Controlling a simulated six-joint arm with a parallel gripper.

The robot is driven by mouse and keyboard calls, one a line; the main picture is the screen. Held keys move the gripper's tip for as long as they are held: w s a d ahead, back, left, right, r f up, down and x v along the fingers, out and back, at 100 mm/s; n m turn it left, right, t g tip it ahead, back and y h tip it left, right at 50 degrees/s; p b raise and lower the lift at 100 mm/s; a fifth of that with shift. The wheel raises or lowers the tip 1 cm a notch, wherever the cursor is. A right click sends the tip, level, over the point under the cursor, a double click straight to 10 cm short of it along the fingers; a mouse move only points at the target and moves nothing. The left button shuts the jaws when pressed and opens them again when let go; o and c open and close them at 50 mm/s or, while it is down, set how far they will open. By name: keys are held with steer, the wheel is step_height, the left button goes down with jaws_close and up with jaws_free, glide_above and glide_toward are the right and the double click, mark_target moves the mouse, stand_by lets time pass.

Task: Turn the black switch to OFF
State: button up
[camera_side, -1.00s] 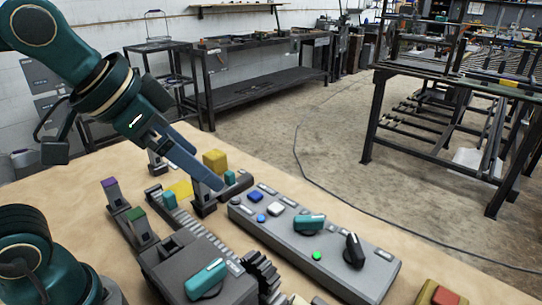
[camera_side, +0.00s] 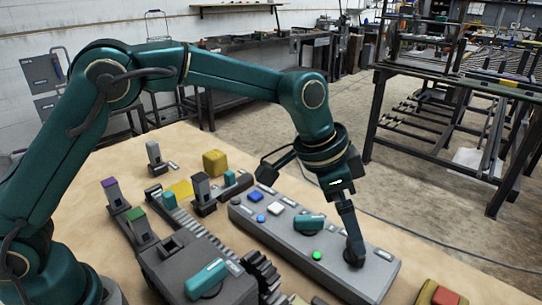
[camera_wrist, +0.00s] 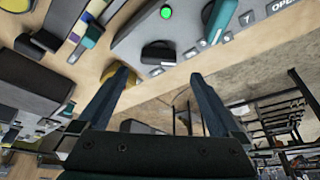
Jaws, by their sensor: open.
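The black switch (camera_wrist: 158,52) is a dark rotary knob on the grey control panel (camera_side: 375,275), near the panel's right end. In the wrist view it lies just beyond and between my two fingertips. My gripper (camera_wrist: 160,76) is open and empty, with its fingers spread to either side of the knob's line.
A green light (camera_side: 317,255) and a teal knob (camera_side: 309,223) sit beside the switch on the panel. White (camera_side: 276,208) and blue (camera_side: 261,218) buttons are farther left. A red and yellow block (camera_side: 440,295) lies off the panel's right end. Gears and levers stand nearer my base.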

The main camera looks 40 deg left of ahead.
steer(key=shift+x, duration=2.55)
steer(key=shift+s, duration=0.1)
steer(key=c, duration=1.3)
steer(key=shift+m, duration=0.3)
steer(key=m+g+h, duration=0.1)
steer(key=m, duration=0.2)
steer(key=shift+m, duration=0.4)
steer(key=shift+w+m+g, duration=0.2)
steer(key=shift+m+g, duration=0.8)
steer(key=shift+m, duration=1.4)
